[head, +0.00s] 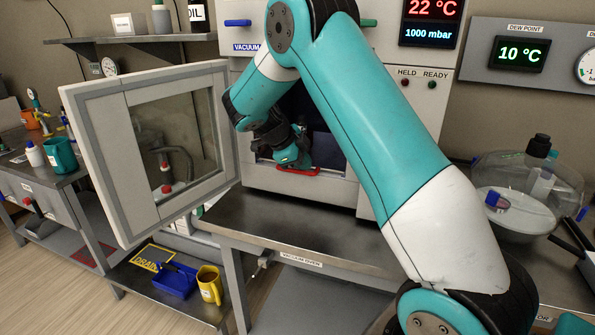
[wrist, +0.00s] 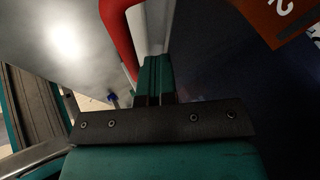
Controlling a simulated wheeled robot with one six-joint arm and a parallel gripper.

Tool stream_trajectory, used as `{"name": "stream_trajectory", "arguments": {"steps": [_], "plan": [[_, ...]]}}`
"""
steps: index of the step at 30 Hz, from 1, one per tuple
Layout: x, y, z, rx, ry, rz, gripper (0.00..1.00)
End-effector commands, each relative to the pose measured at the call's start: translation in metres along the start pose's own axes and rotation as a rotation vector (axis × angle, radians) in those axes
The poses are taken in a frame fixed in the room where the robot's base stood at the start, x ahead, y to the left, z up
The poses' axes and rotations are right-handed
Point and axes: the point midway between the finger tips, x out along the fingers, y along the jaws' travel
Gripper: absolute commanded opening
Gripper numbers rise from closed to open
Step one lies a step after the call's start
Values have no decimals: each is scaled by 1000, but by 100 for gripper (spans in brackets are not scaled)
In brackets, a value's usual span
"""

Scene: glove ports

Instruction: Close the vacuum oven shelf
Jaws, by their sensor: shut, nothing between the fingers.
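The vacuum oven (head: 300,196) stands on a metal bench, its windowed door (head: 70,115) swung wide open to the left. At the oven opening, a red handle (head: 298,171) sits at the front of the shelf; the shelf itself is mostly hidden behind my arm. My gripper (head: 296,161) is at this handle, its fingers shut and holding nothing. In the wrist view the shut teal fingertips (wrist: 154,72) lie close beside the red handle (wrist: 116,28), against a pale strip. Whether they touch it I cannot tell.
An orange label (wrist: 275,18) lies on a dark surface in the wrist view. A glass desiccator (head: 515,190) stands on the right bench. A blue tray (head: 174,282) and a yellow mug (head: 210,285) are on the low shelf. The bench (head: 300,232) before the oven is clear.

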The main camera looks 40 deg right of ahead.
Motion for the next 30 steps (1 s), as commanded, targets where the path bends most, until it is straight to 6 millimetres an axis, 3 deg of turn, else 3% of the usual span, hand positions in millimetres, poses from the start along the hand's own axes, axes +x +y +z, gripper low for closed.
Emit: {"name": "stream_trajectory", "arguments": {"steps": [9, 30], "plan": [[15, -24, -5, 2, 0, 0, 0], [16, -28, -5, 5, -3, -8, 0]]}}
